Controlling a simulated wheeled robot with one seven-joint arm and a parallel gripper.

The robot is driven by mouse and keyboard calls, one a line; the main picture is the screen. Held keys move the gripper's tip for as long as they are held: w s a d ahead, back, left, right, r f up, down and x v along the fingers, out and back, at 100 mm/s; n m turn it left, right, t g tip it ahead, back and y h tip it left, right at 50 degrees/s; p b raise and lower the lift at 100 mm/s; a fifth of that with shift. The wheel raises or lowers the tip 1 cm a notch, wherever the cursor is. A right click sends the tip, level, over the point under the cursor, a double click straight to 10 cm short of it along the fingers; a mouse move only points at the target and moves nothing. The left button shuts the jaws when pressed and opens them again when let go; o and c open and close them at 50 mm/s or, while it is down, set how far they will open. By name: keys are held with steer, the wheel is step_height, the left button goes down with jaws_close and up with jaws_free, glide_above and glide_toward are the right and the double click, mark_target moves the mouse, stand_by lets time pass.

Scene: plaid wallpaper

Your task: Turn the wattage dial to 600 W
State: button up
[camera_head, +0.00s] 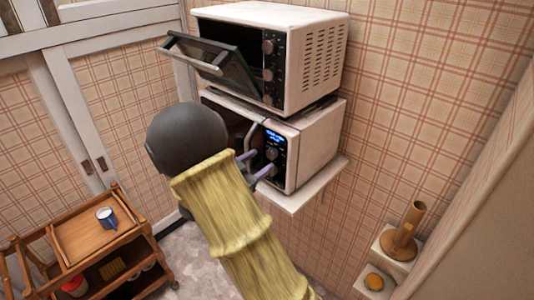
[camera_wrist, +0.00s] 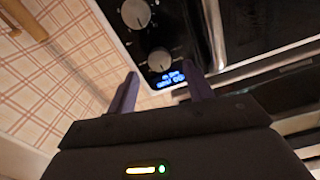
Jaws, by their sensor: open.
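The white microwave (camera_head: 316,143) has a black control panel with a lit blue display (camera_head: 275,140) and two round dials. The upper dial (camera_head: 271,153) is just below the display; the lower dial is partly hidden by my gripper. In the wrist view the panel appears inverted: the display (camera_wrist: 172,78), a silver dial (camera_wrist: 160,60) next to it and another dial (camera_wrist: 136,13) farther up. I cannot read the display or tell which dial sets wattage. My gripper (camera_head: 259,164) is open in front of the panel. In the wrist view its fingertips (camera_wrist: 160,69) flank the nearer dial; contact is unclear.
A toaster oven (camera_head: 308,50) with its door tilted open sits on the microwave. Both are on a white wall shelf (camera_head: 300,198). A wooden cart (camera_head: 92,238) with a blue mug (camera_head: 106,217) stands at lower left. Small wall shelves (camera_head: 392,262) are at lower right.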

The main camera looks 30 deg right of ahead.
mark_target(270, 155)
steer(key=x, duration=0.4)
steer(key=shift+p, duration=0.35)
steer(key=c, duration=1)
steer(key=shift+o, duration=0.2)
